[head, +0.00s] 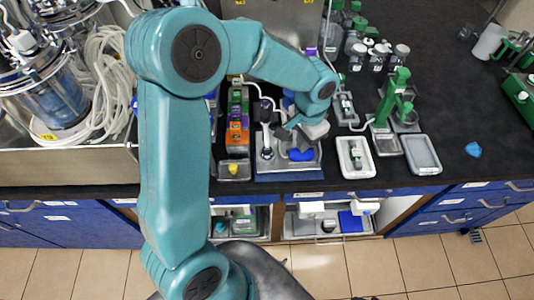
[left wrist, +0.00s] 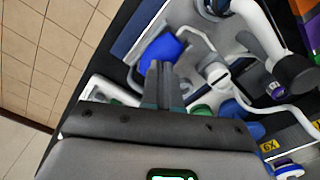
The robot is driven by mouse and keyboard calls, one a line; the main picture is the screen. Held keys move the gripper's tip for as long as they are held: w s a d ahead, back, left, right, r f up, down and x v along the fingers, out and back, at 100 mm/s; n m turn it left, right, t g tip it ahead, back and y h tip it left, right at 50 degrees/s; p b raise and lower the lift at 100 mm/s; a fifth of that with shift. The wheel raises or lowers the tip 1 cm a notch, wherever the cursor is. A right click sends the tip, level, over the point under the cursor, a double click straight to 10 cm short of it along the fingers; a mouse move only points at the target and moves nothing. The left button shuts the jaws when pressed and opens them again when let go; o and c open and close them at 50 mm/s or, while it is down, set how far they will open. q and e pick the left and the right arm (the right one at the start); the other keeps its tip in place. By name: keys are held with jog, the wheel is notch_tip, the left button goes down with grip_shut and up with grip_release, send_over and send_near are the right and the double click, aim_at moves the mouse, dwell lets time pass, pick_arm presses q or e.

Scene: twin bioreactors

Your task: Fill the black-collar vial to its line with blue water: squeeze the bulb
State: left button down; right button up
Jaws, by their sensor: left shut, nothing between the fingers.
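The blue bulb (head: 301,155) lies at the front of a grey tray on a blue mat (head: 290,174). My left gripper (head: 284,132) is shut and empty above that tray, just behind the bulb in the head view. In the left wrist view, the closed fingertips (left wrist: 160,68) overlap the near edge of the blue bulb (left wrist: 162,50); I cannot tell whether they touch it. A white stand with a dark head (head: 266,112) rises at the tray's left; it shows in the left wrist view (left wrist: 292,74). I cannot make out the black-collar vial or its line. My right gripper is not in view.
A white tray with a green-capped vial (head: 355,157) and an empty grey tray (head: 422,154) lie to the right. A green stand (head: 390,100) stands behind them. An orange-sided rack (head: 236,130) is close on the left.

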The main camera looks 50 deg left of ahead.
pick_arm(q)
jog(key=shift+f+b, duration=0.3)
jog(key=shift+f, duration=0.3)
jog(key=shift+f+b, duration=0.65)
jog(key=shift+r, duration=0.2)
jog(key=shift+r+p, duration=1.25)
jog(key=shift+r, duration=0.2)
jog(key=shift+f, duration=0.25)
